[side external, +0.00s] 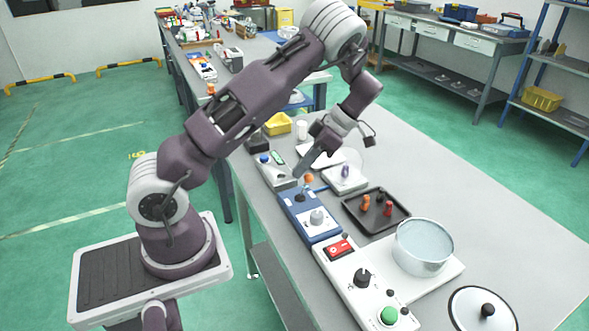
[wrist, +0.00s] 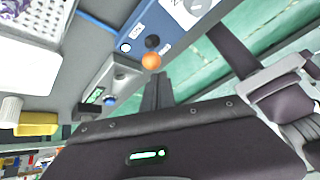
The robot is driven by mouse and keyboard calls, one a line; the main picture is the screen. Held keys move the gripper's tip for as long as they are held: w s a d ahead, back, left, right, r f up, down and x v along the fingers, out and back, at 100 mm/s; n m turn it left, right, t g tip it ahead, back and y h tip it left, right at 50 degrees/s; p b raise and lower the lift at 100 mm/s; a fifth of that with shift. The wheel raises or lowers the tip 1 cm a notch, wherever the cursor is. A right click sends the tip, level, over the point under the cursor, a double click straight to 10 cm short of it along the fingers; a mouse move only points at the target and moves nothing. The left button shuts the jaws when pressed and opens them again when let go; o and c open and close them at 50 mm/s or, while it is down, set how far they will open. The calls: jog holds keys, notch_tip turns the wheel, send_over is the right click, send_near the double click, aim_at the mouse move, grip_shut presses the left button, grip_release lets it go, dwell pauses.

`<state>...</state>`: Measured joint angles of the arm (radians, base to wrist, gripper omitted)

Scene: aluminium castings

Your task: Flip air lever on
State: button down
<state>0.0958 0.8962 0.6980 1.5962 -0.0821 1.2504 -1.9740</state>
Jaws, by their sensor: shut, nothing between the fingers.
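My gripper (side external: 299,172) is shut and empty, pointing down over the devices along the near edge of the table; its fingers also show in the wrist view (wrist: 158,78). An orange ball knob (side external: 309,178) is close beside the fingertips, and in the wrist view it (wrist: 151,61) appears just beyond them. Whether they touch is unclear. A black knob (wrist: 152,41) is beside it, by the blue box (side external: 309,217). A grey box (side external: 276,172) with a green display and blue button stands left of the blue box. No air label is readable, and the lever's shaft is hidden.
A white panel (side external: 340,274) with a red switch and green button stands in front. A glass pot (side external: 424,248) and a lid (side external: 482,313) are to the right.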

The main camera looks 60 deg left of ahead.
jog(key=shift+r, duration=0.85)
jog(key=shift+s+a, duration=0.1)
jog(key=shift+s, duration=0.05)
jog(key=a+v, duration=0.1)
jog(key=v, duration=0.8)
jog(key=shift+a+r, duration=0.3)
jog(key=shift+a, duration=0.1)
